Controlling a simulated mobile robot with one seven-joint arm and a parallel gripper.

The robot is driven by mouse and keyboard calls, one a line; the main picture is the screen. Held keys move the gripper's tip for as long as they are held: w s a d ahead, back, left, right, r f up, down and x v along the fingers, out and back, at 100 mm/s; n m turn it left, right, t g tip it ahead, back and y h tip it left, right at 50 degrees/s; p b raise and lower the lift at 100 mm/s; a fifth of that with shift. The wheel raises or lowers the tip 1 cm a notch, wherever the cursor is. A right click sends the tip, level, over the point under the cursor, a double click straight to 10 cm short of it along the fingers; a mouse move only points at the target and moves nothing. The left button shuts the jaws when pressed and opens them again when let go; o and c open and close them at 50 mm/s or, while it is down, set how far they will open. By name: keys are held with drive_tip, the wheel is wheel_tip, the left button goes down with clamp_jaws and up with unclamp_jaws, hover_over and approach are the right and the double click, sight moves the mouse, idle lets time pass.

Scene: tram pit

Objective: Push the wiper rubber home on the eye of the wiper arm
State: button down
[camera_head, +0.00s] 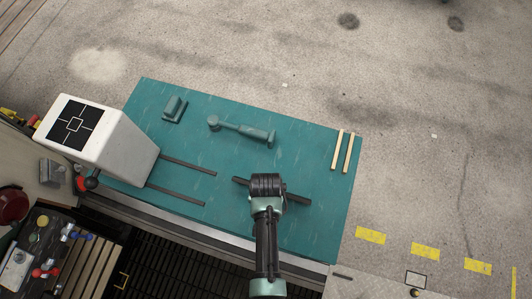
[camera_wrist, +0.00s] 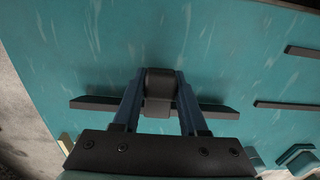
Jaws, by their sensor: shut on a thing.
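My gripper (camera_head: 267,185) is over the front part of the teal bench top. In the wrist view its two fingers (camera_wrist: 159,100) are shut on a dark block at the middle of a long dark bar, which looks like the wiper rubber (camera_wrist: 205,109). The bar sticks out on both sides of the fingers, and its ends also show in the head view (camera_head: 298,199). My gripper hides its middle there. I cannot tell whether the bar touches the bench top. I cannot make out the wiper arm's eye for certain in either view.
Two dark rods (camera_head: 188,166) lie by a white box (camera_head: 110,132) with a black target on the left. A teal hammer-shaped piece (camera_head: 243,130) and a small teal block (camera_head: 174,109) lie farther back. Two pale strips (camera_head: 343,151) lie right. The teal bench top (camera_head: 310,150) is bare between them.

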drive_tip(key=shift+f, duration=0.15)
drive_tip(key=shift+c, duration=2.2)
unclamp_jaws()
drive_tip(key=shift+f+b, duration=0.1)
drive_tip(key=shift+b, duration=0.35)
